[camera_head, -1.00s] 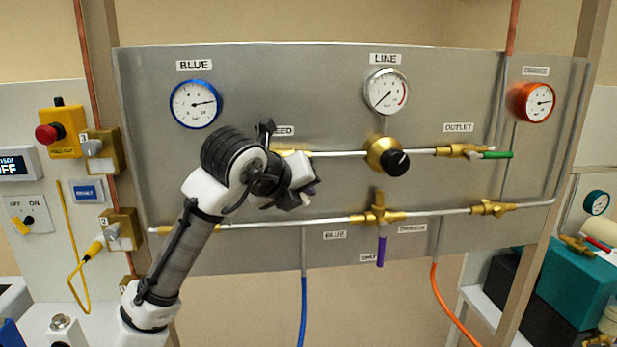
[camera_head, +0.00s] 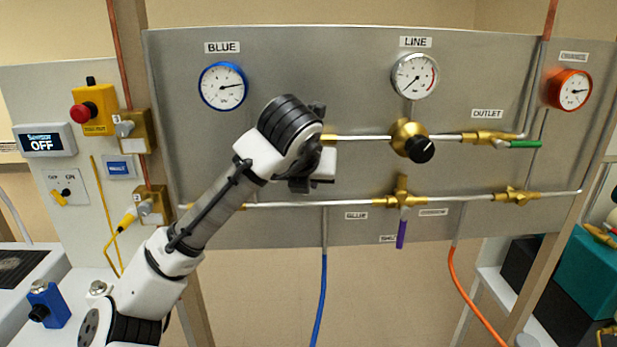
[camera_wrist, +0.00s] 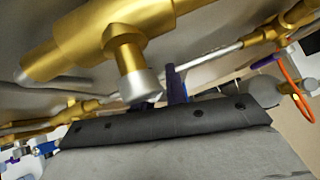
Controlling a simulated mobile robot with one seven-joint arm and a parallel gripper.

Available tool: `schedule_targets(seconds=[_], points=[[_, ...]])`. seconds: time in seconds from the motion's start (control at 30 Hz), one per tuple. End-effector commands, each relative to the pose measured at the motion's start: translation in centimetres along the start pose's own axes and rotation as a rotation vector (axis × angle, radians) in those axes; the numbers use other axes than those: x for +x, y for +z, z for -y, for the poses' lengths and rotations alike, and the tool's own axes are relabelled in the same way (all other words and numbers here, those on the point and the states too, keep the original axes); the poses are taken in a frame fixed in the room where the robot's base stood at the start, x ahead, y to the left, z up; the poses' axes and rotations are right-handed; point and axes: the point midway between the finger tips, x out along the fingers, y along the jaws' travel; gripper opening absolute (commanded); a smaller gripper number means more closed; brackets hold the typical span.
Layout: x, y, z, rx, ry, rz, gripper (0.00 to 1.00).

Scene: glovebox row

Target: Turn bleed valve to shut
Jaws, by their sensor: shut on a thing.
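The bleed valve shows in the wrist view as a large brass body (camera_wrist: 110,35) with a stem and pale collar pointing at my gripper (camera_wrist: 160,112). In the head view my gripper (camera_head: 312,178) is at this valve, left of the line regulator, and my wrist covers most of it; only a brass end (camera_head: 329,140) shows. The jaws are shut on the bleed valve's handle, which is mostly hidden. A purple piece (camera_wrist: 176,84) stands just beyond the jaws in the wrist view; I cannot tell which valve it belongs to. The handle's exact angle cannot be read.
The line regulator's black knob (camera_head: 421,150) and the green outlet handle (camera_head: 525,144) are to the right. A brass valve (camera_head: 402,190) with a purple lever (camera_head: 401,233) is on the lower pipe. Blue (camera_head: 320,300) and orange (camera_head: 468,300) hoses hang below the panel (camera_head: 270,235).

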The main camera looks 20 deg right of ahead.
Motion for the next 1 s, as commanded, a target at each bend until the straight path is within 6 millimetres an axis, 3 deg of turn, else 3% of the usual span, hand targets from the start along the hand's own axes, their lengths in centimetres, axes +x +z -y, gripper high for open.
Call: schedule_targets(seconds=[0.37, 0.4, 0.53, 0.83, 1.0], points=[[0.0, 0.0, -0.1, 0.006, 0.006, -0.002, 0.00], [0.0, 0.0, -0.1, 0.006, 0.006, -0.002, 0.19], [0.0, 0.0, -0.1, 0.005, 0.005, -0.002, 0.35], [-0.2, 0.0, -0.1, 0.004, 0.004, -0.001, 0.35], [-2.0, 0.0, -0.1, 0.005, 0.005, 0.002, 0.35]])
